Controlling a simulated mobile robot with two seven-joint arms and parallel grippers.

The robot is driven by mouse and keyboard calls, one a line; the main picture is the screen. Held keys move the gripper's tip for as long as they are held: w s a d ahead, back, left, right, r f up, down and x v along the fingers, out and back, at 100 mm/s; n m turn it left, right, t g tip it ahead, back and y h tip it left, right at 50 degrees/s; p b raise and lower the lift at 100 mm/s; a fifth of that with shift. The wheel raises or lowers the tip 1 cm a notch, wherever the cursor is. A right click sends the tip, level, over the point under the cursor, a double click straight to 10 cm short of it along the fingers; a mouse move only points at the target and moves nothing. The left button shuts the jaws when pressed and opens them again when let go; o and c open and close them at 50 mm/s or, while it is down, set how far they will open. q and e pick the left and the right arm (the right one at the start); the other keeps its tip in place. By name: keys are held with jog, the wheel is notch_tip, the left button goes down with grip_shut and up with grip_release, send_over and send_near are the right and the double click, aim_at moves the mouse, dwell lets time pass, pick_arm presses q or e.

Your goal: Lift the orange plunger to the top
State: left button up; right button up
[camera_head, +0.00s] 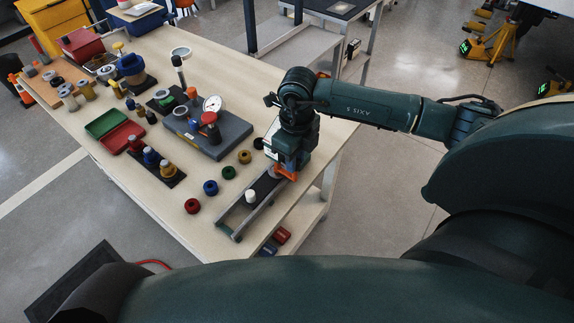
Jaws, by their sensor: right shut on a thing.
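The orange plunger (287,172) shows as a small orange piece at the far end of a narrow dark track with grey rails (236,222), near the table's right edge. My right gripper (287,163) points down over it and is shut on it. The gripper's body hides most of the plunger and the upper end of the track. A small white cylinder (250,196) stands on the track, lower down and apart from the gripper. My left gripper is not in view.
Several coloured rings, including a red one (192,206), lie left of the track. A grey block with a gauge (226,138) stands behind them. Red and green trays (121,139) lie farther left. Red and blue pieces (282,235) sit below the tabletop.

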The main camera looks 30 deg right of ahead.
grip_shut()
jog(key=shift+r, duration=0.1)
jog(key=shift+r+p, duration=1.55)
jog(key=shift+r, duration=0.65)
jog(key=o, duration=0.6)
grip_release()
jog(key=shift+c, duration=0.2)
notch_tip(320, 180, up, 5)
jog(key=p, duration=0.3)
